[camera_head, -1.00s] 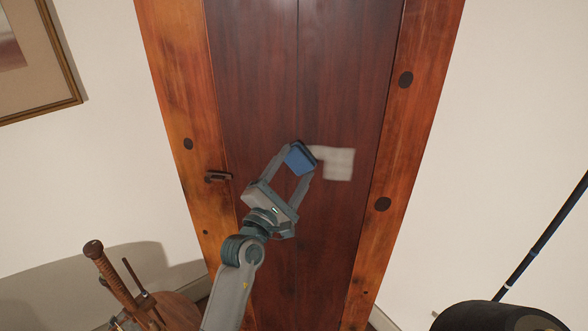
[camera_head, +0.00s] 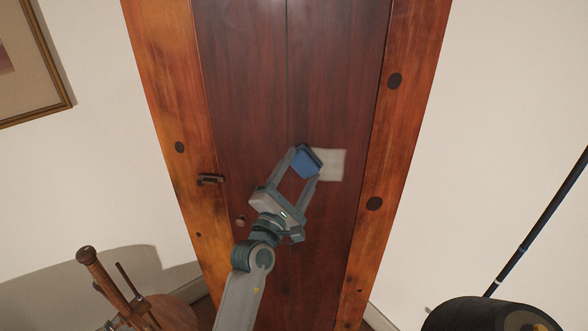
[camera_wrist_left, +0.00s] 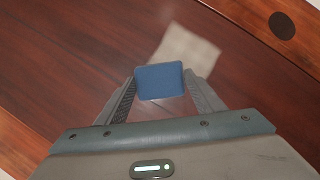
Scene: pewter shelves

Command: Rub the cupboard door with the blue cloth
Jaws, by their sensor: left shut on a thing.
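The cupboard door (camera_head: 330,80) is dark red-brown wood in a lighter orange wooden frame. A pale, whitish smudged patch (camera_head: 331,165) shows on it, and also in the left wrist view (camera_wrist_left: 188,52). My left gripper (camera_head: 305,163) is shut on the blue cloth (camera_head: 307,162), a small folded block between its fingertips. The cloth is at the left edge of the pale patch and overlaps it in the head view. In the left wrist view the blue cloth (camera_wrist_left: 160,81) sits just below the patch. I cannot tell whether it touches the door. My right gripper is not in view.
A dark latch (camera_head: 210,179) and a small round knob (camera_head: 240,221) are on the cupboard's left side. A wooden stool-like object (camera_head: 170,312) with a turned handle stands at lower left. A black cylinder (camera_head: 490,316) and a dark pole (camera_head: 540,235) are at lower right.

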